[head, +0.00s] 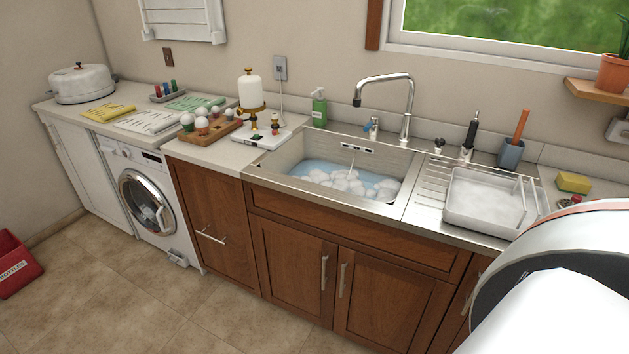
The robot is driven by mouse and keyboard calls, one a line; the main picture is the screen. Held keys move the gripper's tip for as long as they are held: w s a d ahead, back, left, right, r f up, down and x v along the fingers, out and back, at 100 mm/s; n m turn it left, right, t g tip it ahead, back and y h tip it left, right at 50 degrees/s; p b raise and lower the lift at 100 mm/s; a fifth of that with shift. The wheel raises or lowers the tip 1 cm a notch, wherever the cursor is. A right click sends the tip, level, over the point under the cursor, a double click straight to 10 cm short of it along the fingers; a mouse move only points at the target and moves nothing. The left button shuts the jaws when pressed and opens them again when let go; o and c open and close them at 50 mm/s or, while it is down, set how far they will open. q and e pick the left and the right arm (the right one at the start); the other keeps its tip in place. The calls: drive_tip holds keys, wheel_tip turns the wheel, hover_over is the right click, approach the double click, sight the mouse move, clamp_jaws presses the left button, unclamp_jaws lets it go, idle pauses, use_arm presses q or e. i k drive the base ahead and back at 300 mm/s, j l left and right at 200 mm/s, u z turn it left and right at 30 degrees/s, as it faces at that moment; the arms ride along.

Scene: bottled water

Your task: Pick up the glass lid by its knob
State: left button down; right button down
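A round white pot-like vessel (82,88) stands on the far left end of the counter. It has a domed lid (80,73) with a small knob (79,65) on top. The lid looks whitish at this distance, and I cannot tell whether it is glass. No other lid is clear to me in this view. Neither of my grippers is in view. A large white rounded part, likely my own arm, fills the lower right corner and hides the counter's right end.
A sink (340,172) with foamy water and a tall faucet (400,95) sits mid-counter. A wooden tray (222,131), a white dispenser (250,92) and a green bottle (319,108) stand left of it. A dish rack (487,203) is at right. A red bin (18,262) stands on open floor.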

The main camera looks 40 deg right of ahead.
sight(461, 162)
drive_tip(key=z, duration=2.05)
drive_tip(key=j+u, duration=0.15)
drive_tip(key=j, duration=0.65)
drive_tip(key=i+j+u, duration=0.2)
drive_tip(key=j, duration=0.6)
drive_tip(key=k, duration=0.05)
